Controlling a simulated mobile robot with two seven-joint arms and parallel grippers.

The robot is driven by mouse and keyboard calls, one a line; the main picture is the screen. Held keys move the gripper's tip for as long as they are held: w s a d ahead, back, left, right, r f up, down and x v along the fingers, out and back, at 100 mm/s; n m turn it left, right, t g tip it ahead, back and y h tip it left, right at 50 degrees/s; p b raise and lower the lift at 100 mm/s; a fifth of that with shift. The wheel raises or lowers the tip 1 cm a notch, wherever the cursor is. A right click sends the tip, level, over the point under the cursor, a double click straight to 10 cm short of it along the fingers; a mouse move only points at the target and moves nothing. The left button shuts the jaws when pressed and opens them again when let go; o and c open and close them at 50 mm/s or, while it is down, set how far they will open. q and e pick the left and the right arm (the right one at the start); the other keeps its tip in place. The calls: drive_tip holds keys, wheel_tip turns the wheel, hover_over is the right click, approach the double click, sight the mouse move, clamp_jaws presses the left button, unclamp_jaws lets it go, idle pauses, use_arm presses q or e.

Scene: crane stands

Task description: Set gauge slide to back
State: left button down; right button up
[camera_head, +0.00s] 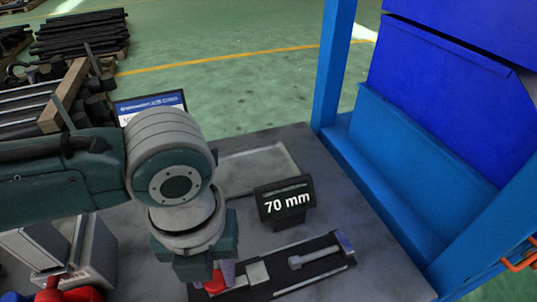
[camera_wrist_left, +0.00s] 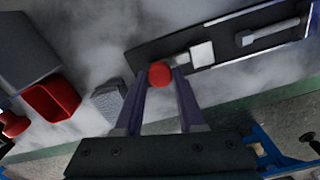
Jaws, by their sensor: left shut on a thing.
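The gauge is a dark rail base (camera_head: 318,268) on the grey table, with a pale metal slide block (camera_head: 258,272) at its left part and a T-shaped metal piece (camera_head: 322,251) at its right part. A red knob (camera_head: 215,283) sits at the left end of the slide. My left gripper (camera_wrist_left: 160,84) is shut on the red knob (camera_wrist_left: 159,73), which shows between its fingertips. In the head view my wrist hides part of the knob and the rail's left end. A small black display (camera_head: 286,203) behind the gauge reads 70 mm. My right gripper is not in view.
A shallow grey tray (camera_head: 258,168) lies behind the display. A grey box (camera_head: 92,250) and red items (camera_head: 70,291) stand at the left. Blue frame posts (camera_head: 334,65) and a blue bin (camera_head: 450,90) bound the right side. The table right of the display is clear.

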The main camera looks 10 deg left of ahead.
use_arm(q)
drive_tip(key=shift+s+a, duration=0.1)
drive_tip(key=shift+a, duration=0.05)
drive_tip(key=c, duration=0.5)
unclamp_jaws()
drive_tip(key=shift+s+a, duration=0.1)
wheel_tip(320, 180, up, 10)
drive_tip(key=p, duration=0.1)
